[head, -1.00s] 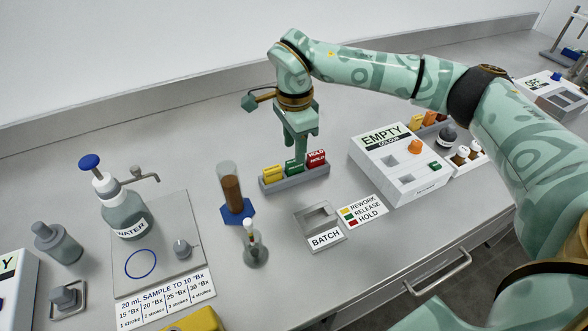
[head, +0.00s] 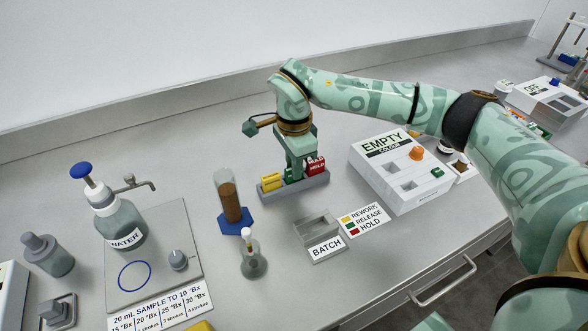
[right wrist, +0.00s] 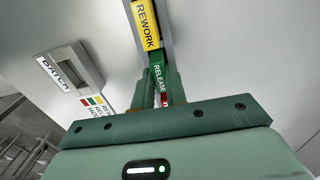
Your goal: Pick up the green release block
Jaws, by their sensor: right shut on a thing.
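The green release block (head: 289,175) stands in the grey rack (head: 297,190), between the yellow rework block (head: 271,181) and the red hold block (head: 316,165). My right gripper (head: 298,173) points down over the rack and is shut on the green block, hiding much of it in the head view. In the right wrist view the green block (right wrist: 157,77) shows between the fingers, with the yellow block (right wrist: 145,24) beside it and a sliver of the red block. The green block appears still seated in the rack. My left gripper is out of view.
A batch holder (head: 319,232) with an empty slot and a colour label card (head: 363,220) lie in front of the rack. The white EMPTY box (head: 399,170) is to the right. A brown-filled cylinder (head: 230,201) and a small flask (head: 252,258) stand to the left.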

